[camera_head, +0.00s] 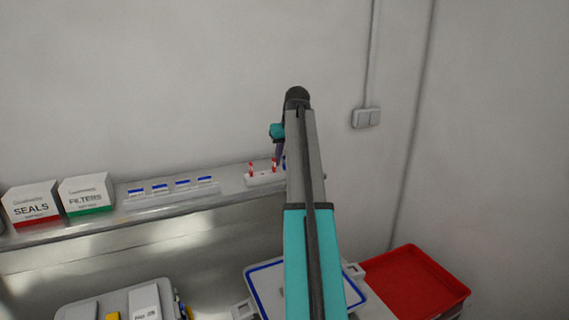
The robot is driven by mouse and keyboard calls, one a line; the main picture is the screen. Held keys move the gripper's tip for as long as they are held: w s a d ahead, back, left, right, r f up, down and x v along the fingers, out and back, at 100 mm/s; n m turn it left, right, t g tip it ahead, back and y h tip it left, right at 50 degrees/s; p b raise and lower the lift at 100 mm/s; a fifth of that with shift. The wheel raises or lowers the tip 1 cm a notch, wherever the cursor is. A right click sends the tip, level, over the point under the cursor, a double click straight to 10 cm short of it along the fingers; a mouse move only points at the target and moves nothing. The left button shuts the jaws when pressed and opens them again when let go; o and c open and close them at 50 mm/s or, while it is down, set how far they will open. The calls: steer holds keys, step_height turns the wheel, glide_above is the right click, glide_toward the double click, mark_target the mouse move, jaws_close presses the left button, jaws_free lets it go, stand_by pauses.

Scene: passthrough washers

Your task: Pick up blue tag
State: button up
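A white block (262,179) sits on the shelf with two small red upright pieces (251,168) in it. A thin sliver of blue (284,163) shows just right of the red pieces, at the edge of my arm; it may be the blue tag, but most of it is hidden. My arm reaches up from the bottom and bends down at its far end. My gripper (279,152) seems to point down just above the block, partly hidden by the arm. Its fingers are too small to tell whether they are open or hold anything.
The shelf (230,192) runs along the wall, holding a SEALS box (32,204), a FILTERS box (86,194) and a strip of blue-topped white labels (170,191). Below are a blue-rimmed white tray (262,270), a red tray (415,282) and a grey case (108,302).

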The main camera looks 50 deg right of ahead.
stand_by(0.5)
jaws_close()
steer(key=shift+d+r+b, duration=0.1)
steer(key=shift+r+b, duration=0.9)
steer(key=shift+r, duration=0.7)
steer(key=s+a+b, duration=0.2)
steer(key=s+a, duration=0.1)
steer(key=a, duration=0.4)
steer(key=s+a+r+b, duration=0.1)
steer(key=s+a+b, duration=0.1)
steer(key=a, duration=0.5)
steer(key=shift+s+a+r, duration=0.3)
steer(key=shift+s+a, duration=0.1)
steer(key=shift+s, duration=0.35)
